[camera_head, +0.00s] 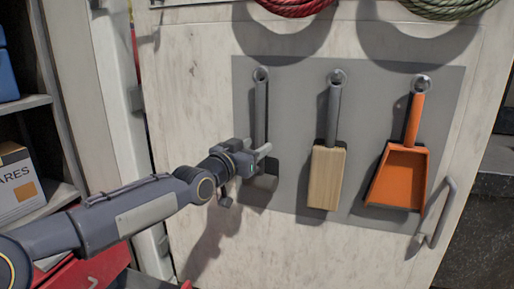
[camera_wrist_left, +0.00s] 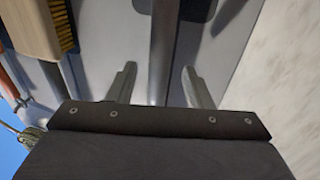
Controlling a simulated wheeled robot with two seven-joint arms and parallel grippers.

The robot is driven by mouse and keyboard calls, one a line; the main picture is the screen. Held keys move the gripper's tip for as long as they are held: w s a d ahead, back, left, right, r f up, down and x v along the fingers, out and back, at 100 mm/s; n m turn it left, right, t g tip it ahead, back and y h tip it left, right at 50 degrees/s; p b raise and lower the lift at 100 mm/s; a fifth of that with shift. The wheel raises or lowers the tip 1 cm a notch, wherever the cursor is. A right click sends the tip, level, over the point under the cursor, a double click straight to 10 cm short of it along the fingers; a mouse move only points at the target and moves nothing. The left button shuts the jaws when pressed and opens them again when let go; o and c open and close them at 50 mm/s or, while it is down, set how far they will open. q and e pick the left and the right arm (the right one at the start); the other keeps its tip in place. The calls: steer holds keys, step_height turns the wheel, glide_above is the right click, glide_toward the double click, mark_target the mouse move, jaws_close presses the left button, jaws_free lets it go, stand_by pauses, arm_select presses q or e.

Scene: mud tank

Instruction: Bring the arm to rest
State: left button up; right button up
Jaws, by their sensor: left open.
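My left gripper (camera_head: 262,155) is open in front of the wall panel, at the leftmost hanging tool. That tool (camera_head: 261,100) has a long grey handle, hangs from a round hook, and its lower part is partly hidden by the gripper. In the left wrist view, the grey handle (camera_wrist_left: 163,45) runs through the gap between the two spread fingers of the gripper (camera_wrist_left: 160,88). Clear gaps show on both sides of it. I cannot tell how deep it sits between them. My right gripper is not in view.
A wooden brush (camera_head: 327,178) and an orange dustpan (camera_head: 400,176) hang to the right on the grey panel (camera_head: 300,95). A door handle (camera_head: 437,213) sticks out at lower right. Red hose (camera_head: 295,5) and green hose (camera_head: 447,8) hang above. Shelves with a carton (camera_head: 17,185) stand left.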

arm_select(q)
steer(key=s+a+f+n+g+y+p, duration=0.1)
steer(key=s+a+f+n+g+y, duration=0.4)
steer(key=s+a, duration=0.6)
steer(key=s+a+f+y+p, duration=0.1)
steer(key=s+a+f+y, duration=0.2)
steer(key=s+a+f, duration=0.75)
steer(key=s+f+n+g, duration=0.2)
steer(key=s+f, duration=0.1)
steer(key=s, duration=0.7)
steer(key=s+f+n+g+h+p, duration=0.1)
steer(key=s+f+g, duration=0.1)
steer(key=s, duration=0.7)
steer(key=shift+s+d+f+n, duration=0.3)
steer(key=shift+s+f+n, duration=0.1)
steer(key=shift+c, duration=0.5)
